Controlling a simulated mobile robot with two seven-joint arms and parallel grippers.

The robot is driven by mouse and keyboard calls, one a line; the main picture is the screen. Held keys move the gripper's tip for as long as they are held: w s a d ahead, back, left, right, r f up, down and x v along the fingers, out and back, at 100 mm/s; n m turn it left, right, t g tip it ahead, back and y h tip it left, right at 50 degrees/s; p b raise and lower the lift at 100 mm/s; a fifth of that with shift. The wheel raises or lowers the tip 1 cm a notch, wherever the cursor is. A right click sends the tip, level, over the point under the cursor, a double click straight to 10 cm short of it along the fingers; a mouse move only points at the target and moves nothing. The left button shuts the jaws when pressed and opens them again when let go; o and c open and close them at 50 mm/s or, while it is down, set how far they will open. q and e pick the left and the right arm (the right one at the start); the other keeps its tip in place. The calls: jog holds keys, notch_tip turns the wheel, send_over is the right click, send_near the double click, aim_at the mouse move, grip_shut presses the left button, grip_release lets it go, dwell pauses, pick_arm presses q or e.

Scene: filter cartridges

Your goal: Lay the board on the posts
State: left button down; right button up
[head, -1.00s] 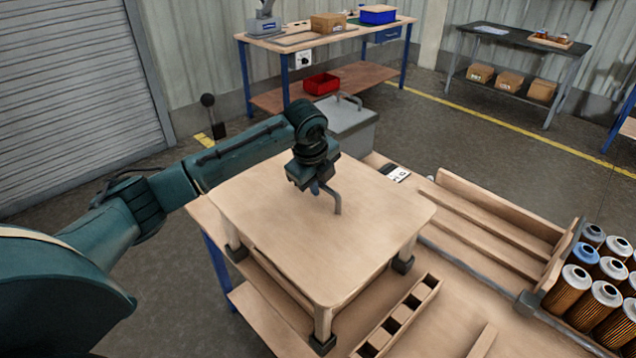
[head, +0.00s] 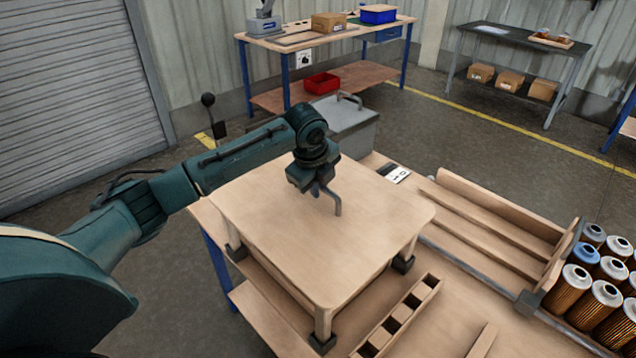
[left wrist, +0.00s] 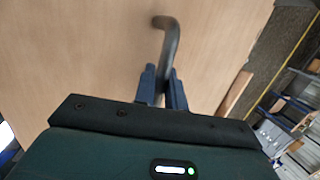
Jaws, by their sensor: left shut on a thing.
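The board (head: 270,226) is a light wooden panel with rounded corners, lying level over wooden posts (head: 323,325) with dark feet. Posts show under its near, right and left corners; the far corner's support is hidden. A bent grey handle (head: 337,200) stands up from the board. My left gripper (head: 318,188) is above the middle of the board, shut on the handle. In the left wrist view the blue fingers (left wrist: 162,85) close around the handle, with the board (left wrist: 80,50) filling much of the picture. My right gripper is not in view.
A slotted wooden rack (head: 400,318) lies right of the posts on the bench. A wooden trough (head: 490,225) and several filter cartridges (head: 597,305) are farther right. A grey lidded box (head: 350,125) stands behind the board. Bare bench top shows between rack and trough.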

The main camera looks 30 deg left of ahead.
pick_arm(q)
jog(key=shift+f, duration=0.1)
jog(key=shift+f, duration=0.35)
jog(key=shift+w+f, duration=0.1)
jog(key=shift+f, duration=0.55)
jog(key=c, duration=1.4)
grip_release()
jog(key=shift+o, duration=0.2)
jog(key=shift+s+f, duration=0.2)
pick_arm(e)
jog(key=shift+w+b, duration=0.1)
jog(key=shift+b, duration=0.45)
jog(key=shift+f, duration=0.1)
pick_arm(q)
jog(key=v, duration=1.3)
jog(key=shift+r, duration=0.2)
jog(key=shift+d, duration=0.1)
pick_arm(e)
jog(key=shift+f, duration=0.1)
